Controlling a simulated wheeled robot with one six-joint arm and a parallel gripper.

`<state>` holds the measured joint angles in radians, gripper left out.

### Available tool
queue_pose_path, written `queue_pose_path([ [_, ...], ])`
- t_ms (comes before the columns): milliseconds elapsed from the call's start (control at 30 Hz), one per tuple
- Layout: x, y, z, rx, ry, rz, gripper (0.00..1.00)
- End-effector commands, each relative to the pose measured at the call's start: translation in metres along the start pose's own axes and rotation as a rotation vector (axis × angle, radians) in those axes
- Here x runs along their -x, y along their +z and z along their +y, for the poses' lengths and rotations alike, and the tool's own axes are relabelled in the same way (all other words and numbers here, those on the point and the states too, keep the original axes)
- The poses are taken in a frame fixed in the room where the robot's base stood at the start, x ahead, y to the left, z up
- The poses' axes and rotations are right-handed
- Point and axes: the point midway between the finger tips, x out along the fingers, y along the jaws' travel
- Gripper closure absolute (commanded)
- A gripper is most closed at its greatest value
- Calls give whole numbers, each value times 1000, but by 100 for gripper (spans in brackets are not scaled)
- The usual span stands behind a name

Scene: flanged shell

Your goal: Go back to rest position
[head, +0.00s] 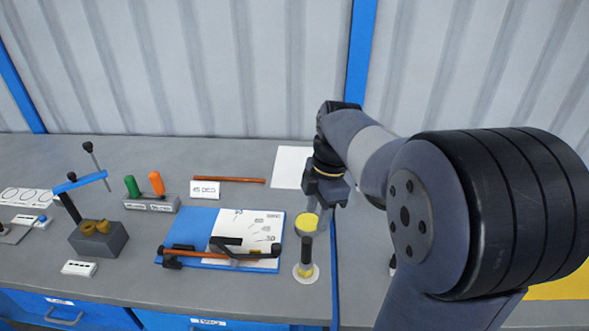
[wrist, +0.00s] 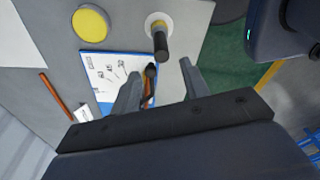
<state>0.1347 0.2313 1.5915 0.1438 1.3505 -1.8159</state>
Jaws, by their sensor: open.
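My gripper (head: 325,200) hangs above the right part of the grey workbench (head: 222,150), under my arm. In the wrist view its two fingers (wrist: 159,85) are apart with nothing held between them; part of the blue-edged board shows beyond the gap. Close below the gripper in the head view is a round yellow-topped piece (head: 307,222), which also shows in the wrist view (wrist: 90,23). Near it a dark upright post (head: 306,257) stands on a pale round base. I cannot tell the exact height of the gripper above them.
A blue board (head: 205,220) with a printed sheet and an orange-brown rod lies left of the post. Further left are a block with green and orange pegs (head: 156,183) and a dark block with a blue-armed stand (head: 98,238). A corrugated wall (head: 240,70) closes the back.

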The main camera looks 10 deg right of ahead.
Motion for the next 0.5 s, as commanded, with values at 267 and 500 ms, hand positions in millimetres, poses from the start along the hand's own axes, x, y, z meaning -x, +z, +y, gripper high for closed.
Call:
queue_pose_path([
  [267,-42,0,-1,1,-6,1,57],
  [500,-91,0,-1,1,-6,1,57],
])
